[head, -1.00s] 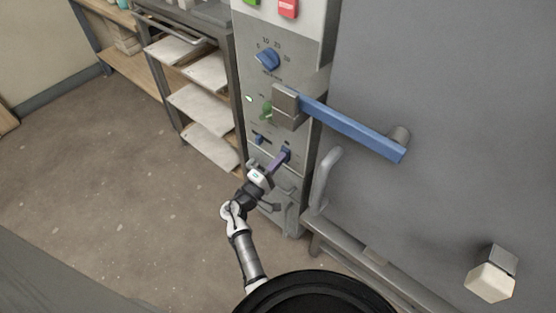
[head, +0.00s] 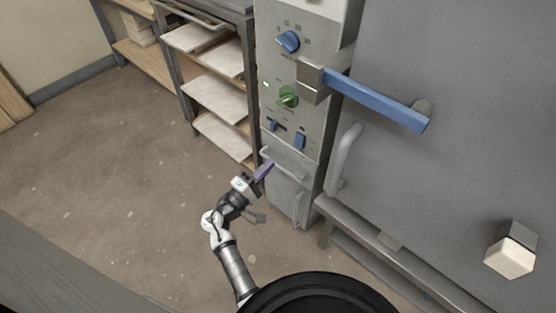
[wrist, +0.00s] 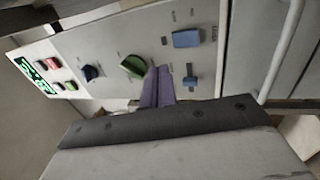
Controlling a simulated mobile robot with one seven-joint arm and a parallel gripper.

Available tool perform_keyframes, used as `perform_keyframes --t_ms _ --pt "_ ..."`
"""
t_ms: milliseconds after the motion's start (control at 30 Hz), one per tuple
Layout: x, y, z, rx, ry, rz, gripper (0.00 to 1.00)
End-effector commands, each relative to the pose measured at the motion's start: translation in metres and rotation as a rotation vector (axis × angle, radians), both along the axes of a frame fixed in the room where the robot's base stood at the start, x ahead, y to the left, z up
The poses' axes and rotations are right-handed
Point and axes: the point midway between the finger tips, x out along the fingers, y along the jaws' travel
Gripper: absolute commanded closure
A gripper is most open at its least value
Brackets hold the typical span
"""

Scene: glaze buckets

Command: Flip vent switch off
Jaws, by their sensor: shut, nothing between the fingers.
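The control panel (head: 270,105) carries two blue switches low down. The wider blue rocker switch (head: 300,141) is on the right; it also shows in the wrist view (wrist: 186,38). The small blue lever switch (head: 274,126) is on the left, and in the wrist view it is the lower one (wrist: 190,82). Their labels are too small to read, so I cannot tell which is the vent switch or its setting. My gripper (head: 264,170) has purple fingers, shut and empty, below the switches and apart from them. The fingers also show in the wrist view (wrist: 158,87).
Above the switches are a green knob (head: 288,97) and a blue dial (head: 288,42). A blue door handle (head: 375,100) juts out at the right. A grey bar handle (head: 283,163) lies just behind my fingers. A shelf rack (head: 220,97) stands left; the floor there is clear.

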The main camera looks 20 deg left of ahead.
Motion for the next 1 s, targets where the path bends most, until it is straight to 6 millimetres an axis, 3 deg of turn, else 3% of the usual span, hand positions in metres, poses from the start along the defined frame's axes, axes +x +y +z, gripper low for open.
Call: perform_keyframes --t_ms 233,800,933,1000 --pt "-0.019 0.007 0.001 -0.001 0.0 0.0 1.0" --pt "-0.018 0.008 0.003 0.007 0.002 0.006 1.0" --pt "-0.004 0.027 0.021 0.099 0.023 0.086 1.0" --pt "0.007 0.05 0.043 0.204 0.041 0.188 1.0"
